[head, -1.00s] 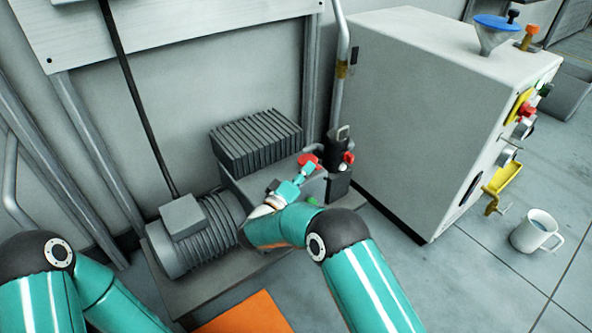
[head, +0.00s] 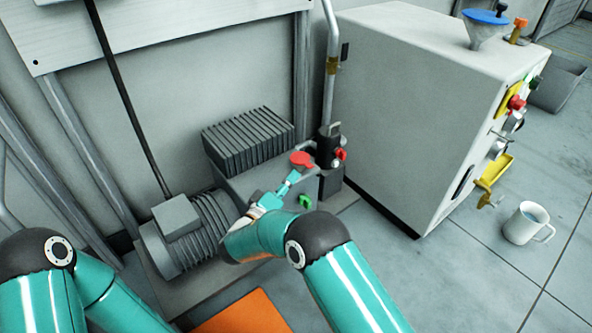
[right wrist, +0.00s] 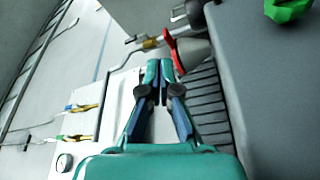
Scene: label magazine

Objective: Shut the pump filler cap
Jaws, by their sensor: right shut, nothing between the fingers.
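The red filler cap (head: 301,159) is on the grey pump, beside the finned block, and its round face shows in the head view. In the right wrist view the red cap (right wrist: 169,50) shows nearly edge-on next to a grey cone-shaped part (right wrist: 193,52). I cannot tell whether it sits fully down. My right gripper (head: 293,177) is shut and empty, just below the cap in the head view. Its closed tips (right wrist: 160,66) are close to the cap in the right wrist view; contact is unclear. My left arm shows at the lower left, its gripper out of view.
A black fitting with a red knob (head: 341,154) and a pipe stands right of the cap. A green part (head: 305,202) lies near my right gripper. The finned block (head: 248,140), motor (head: 190,228) and white cabinet (head: 425,100) surround it. A mug (head: 525,222) stands on the floor.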

